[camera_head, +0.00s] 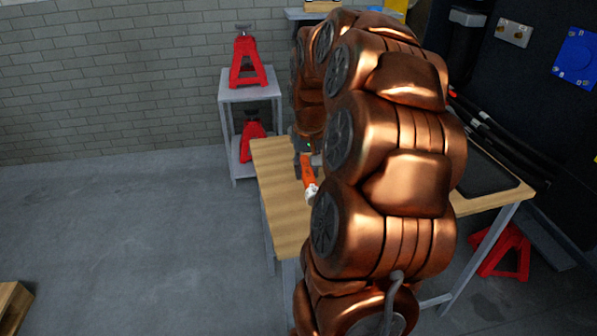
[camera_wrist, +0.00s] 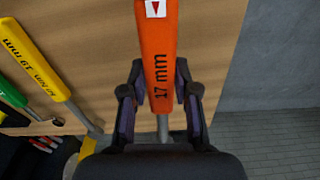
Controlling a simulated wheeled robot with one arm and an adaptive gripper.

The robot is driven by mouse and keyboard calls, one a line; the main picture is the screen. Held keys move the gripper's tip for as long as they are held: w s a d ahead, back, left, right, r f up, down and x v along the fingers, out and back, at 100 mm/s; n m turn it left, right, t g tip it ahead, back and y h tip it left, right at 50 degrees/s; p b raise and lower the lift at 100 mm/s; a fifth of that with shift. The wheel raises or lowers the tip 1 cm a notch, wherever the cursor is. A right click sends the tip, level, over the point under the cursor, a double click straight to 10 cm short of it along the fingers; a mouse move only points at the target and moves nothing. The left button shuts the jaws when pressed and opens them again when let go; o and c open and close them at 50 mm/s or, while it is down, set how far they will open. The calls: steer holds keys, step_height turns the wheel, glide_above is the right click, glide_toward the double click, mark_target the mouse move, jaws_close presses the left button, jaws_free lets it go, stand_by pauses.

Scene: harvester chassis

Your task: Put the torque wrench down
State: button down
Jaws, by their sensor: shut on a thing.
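An orange torque wrench marked "17 mm" (camera_wrist: 158,45) is between the fingers of my gripper (camera_wrist: 159,72) in the wrist view. The fingers are shut on its orange handle, one on each side. The orange handle (camera_head: 308,176) also shows in the head view, over the wooden table (camera_head: 282,215), beside my copper-coloured arm. The table top (camera_wrist: 100,45) lies behind the wrench in the wrist view. I cannot tell whether the wrench touches it. My arm hides much of the table and most of my gripper in the head view.
A yellow tool marked "19 mm" (camera_wrist: 33,58) and a green-handled tool (camera_wrist: 12,93) lie at the left in the wrist view. The table's edge and grey floor (camera_wrist: 270,90) are at the right. A dark mat (camera_head: 490,175) is on the table's right part.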

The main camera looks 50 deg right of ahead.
steer(key=shift+w+d+f, duration=0.1)
steer(key=shift+w+d, duration=0.1)
steer(key=shift+w, duration=0.55)
steer(key=shift+w+d, duration=0.15)
steer(key=shift+w, duration=0.7)
steer(key=shift+w+d, duration=0.1)
steer(key=shift+w, duration=0.1)
steer(key=shift+f, duration=1.95)
steer(key=c, duration=0.9)
jaws_free()
steer(key=shift+o, duration=0.2)
steer(key=r, duration=0.8)
steer(key=s+r, duration=0.1)
steer(key=r, duration=0.3)
steer(key=shift+a+r, duration=0.1)
steer(key=shift+a, duration=0.3)
